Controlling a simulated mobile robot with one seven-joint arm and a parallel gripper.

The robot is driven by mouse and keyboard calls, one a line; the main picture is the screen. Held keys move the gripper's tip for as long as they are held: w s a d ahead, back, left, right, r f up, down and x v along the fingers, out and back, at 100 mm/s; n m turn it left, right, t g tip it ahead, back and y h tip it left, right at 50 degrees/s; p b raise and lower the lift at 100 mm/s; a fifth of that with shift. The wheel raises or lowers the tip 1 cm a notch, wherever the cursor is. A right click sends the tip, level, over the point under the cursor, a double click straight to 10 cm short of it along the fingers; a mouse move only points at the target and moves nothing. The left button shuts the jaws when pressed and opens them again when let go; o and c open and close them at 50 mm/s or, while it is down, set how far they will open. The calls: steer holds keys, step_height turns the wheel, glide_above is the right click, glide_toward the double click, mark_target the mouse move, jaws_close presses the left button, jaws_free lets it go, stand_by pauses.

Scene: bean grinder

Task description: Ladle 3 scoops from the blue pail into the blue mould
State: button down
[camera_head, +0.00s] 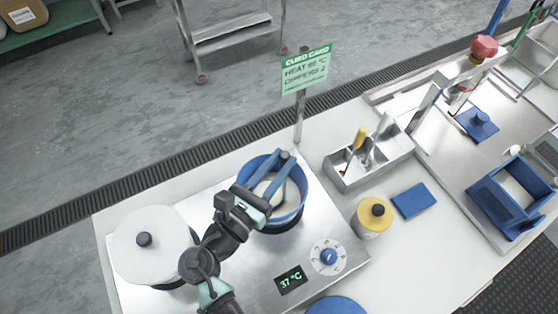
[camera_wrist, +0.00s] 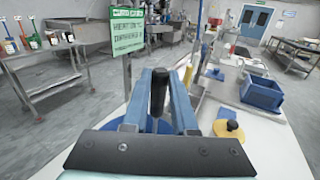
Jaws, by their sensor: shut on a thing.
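The blue pail (camera_head: 304,200) stands on the steel hotplate, with something pale inside. My gripper (camera_head: 286,160) is over the pail, its two blue fingers shut on a dark upright handle, seemingly the ladle's. In the wrist view this ladle handle (camera_wrist: 158,92) stands between the fingers of my gripper (camera_wrist: 160,78). The ladle's bowl is hidden, so I cannot tell whether it is filled. A blue box, seemingly the blue mould (camera_head: 488,205), sits on the steel tray at the right with a pale inside. It also shows in the wrist view (camera_wrist: 262,94).
A white lidded pot (camera_head: 150,245) stands left of the pail. The hotplate display reads 37 °C.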

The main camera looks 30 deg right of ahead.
step_height(320, 180, up, 16)
steer(key=p, duration=1.6)
stand_by(0.4)
